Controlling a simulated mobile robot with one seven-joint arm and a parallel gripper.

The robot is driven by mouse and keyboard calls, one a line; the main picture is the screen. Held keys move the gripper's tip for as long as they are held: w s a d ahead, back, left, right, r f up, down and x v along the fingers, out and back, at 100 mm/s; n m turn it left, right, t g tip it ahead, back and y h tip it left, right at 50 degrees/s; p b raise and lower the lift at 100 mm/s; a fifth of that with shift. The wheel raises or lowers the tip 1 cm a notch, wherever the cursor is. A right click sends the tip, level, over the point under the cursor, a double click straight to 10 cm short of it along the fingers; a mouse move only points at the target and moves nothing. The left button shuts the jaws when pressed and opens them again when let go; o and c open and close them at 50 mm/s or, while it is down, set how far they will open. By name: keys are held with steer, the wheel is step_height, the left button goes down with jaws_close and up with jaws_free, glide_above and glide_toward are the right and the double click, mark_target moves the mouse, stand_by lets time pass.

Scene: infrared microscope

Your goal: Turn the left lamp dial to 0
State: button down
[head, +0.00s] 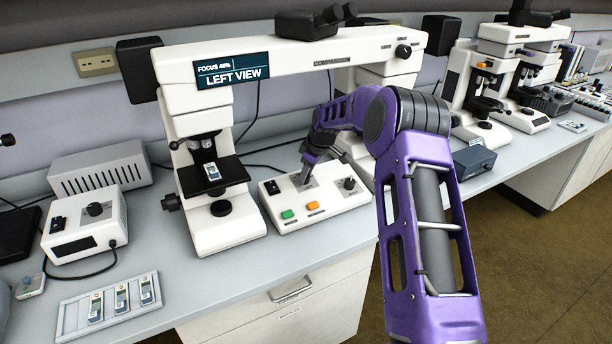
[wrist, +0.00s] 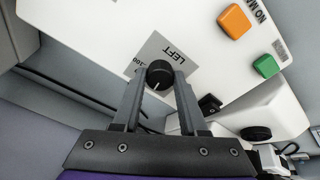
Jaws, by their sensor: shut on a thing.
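The left lamp dial (wrist: 159,73) is a round black knob on a grey plate marked LEFT, with what looks like "100" printed beside it. A short pale pointer line shows on the knob, toward the bottom of the wrist view. My gripper (wrist: 162,82) is shut on this dial, one finger on each side. In the head view my gripper (head: 304,178) reaches down onto the left part of the white control box (head: 335,207) and hides most of the dial. The 0 mark cannot be made out.
The box also carries a green button (head: 287,214), an orange button (head: 313,205), a black rocker switch (head: 272,187) and a right dial (head: 349,184). A microscope (head: 222,235) with a "LEFT VIEW" display (head: 231,76) stands left of it. A slide tray (head: 70,318) lies at front left.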

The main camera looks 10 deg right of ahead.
steer(key=n+p, duration=0.1)
steer(key=n, duration=0.5)
steer(key=shift+n+g, duration=0.3)
steer(key=shift+g, duration=0.1)
steer(key=n+p, duration=0.1)
steer(key=n, duration=0.5)
steer(key=shift+w+g, duration=0.1)
steer(key=shift+g, duration=0.3)
steer(key=shift+n, duration=0.4)
steer(key=shift+c, duration=2.2)
jaws_free()
steer(key=shift+r, duration=0.15)
steer(key=p+v, duration=0.2)
steer(key=v, duration=1.5)
